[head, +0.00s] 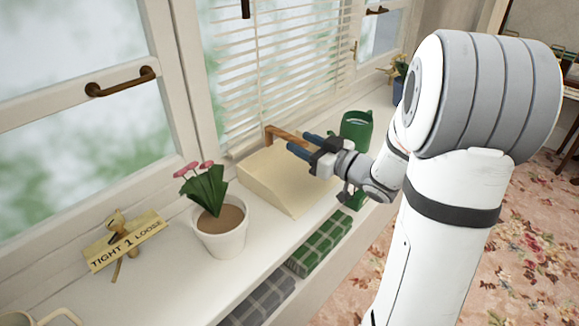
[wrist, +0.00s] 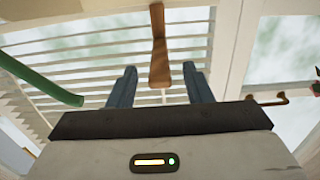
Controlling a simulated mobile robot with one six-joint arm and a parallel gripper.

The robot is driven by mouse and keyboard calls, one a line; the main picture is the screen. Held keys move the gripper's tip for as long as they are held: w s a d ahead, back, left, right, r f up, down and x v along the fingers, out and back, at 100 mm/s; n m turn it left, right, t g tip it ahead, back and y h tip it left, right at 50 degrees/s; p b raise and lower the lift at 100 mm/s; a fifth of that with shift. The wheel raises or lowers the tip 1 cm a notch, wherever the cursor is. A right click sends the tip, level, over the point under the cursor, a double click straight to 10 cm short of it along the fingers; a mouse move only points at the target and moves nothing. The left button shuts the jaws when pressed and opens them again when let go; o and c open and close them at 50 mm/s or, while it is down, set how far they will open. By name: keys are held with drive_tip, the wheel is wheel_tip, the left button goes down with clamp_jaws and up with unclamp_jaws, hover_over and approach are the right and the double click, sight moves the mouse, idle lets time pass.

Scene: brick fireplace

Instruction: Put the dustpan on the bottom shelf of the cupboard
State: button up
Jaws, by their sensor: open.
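The dustpan, a cream pan (head: 285,185) with a brown wooden handle (head: 287,134), lies on the white top below the window. My gripper (head: 299,141) is open, with its blue fingers close to the handle in the head view. In the wrist view, the handle (wrist: 159,55) shows between the two fingers of my gripper (wrist: 158,74), with gaps on both sides. I cannot tell whether the handle is fully between the fingertips in depth. Below the white top is an open space with folded cloths; I cannot tell whether this is the cupboard, and no bottom shelf shows clearly.
A green watering can (head: 356,128) stands just beyond my gripper. A potted pink flower (head: 220,228) and a small sign (head: 127,241) stand nearer. Folded green plaid cloth (head: 320,243) and grey cloth (head: 262,300) lie below the top's edge. Window blinds (head: 275,75) rise behind.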

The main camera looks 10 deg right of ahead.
sight(292, 137)
drive_tip(key=x, duration=0.4)
drive_tip(key=shift+c, duration=0.5)
clamp_jaws()
